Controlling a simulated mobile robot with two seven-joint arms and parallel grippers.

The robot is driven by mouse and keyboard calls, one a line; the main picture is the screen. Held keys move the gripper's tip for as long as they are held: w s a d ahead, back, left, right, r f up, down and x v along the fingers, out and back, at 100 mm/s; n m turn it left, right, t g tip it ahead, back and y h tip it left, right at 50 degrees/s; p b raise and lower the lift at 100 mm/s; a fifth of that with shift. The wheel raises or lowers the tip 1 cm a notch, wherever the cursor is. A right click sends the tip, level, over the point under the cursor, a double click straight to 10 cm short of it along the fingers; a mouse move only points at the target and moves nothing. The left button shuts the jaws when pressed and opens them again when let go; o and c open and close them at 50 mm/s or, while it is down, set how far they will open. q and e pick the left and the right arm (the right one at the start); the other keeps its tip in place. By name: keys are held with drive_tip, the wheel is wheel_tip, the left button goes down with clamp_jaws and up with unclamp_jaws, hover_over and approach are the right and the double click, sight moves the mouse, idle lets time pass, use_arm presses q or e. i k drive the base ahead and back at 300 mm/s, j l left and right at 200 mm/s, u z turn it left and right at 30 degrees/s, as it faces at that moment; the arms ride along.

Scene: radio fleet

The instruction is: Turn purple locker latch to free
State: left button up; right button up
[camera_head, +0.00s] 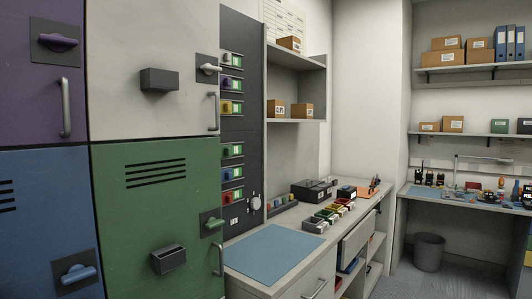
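The purple locker (25,105) fills the upper left corner of the head view, and its left part is cut off by the frame edge. Its purple latch (58,41) sits on a dark square plate, with the handle lying roughly horizontal. A grey vertical pull handle (66,107) is below the latch on the same door. The door looks shut. Neither of my grippers shows in this view.
A white locker (115,60) is right of the purple one, a blue locker (40,225) below it and a green locker (150,220) diagonally below. A counter with a blue mat (272,253) stands right. Grey floor (400,283) shows beyond, beside a bin (429,252).

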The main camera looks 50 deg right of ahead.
sight(55, 42)
drive_tip(key=l+z, duration=0.15)
drive_tip(key=l, duration=0.25)
drive_tip(key=l+z, duration=0.15)
drive_tip(key=l, duration=0.3)
drive_tip(key=i+l+z, duration=0.1)
drive_tip(key=l, duration=0.3)
drive_tip(key=i+l+z, duration=0.15)
drive_tip(key=l, duration=0.25)
drive_tip(key=l+z, duration=0.15)
drive_tip(key=l, duration=0.25)
drive_tip(key=i+l+z, duration=0.15)
drive_tip(key=l, duration=0.25)
drive_tip(key=i+l+z, duration=0.15)
drive_tip(key=l, duration=0.2)
drive_tip(key=u, duration=2.25)
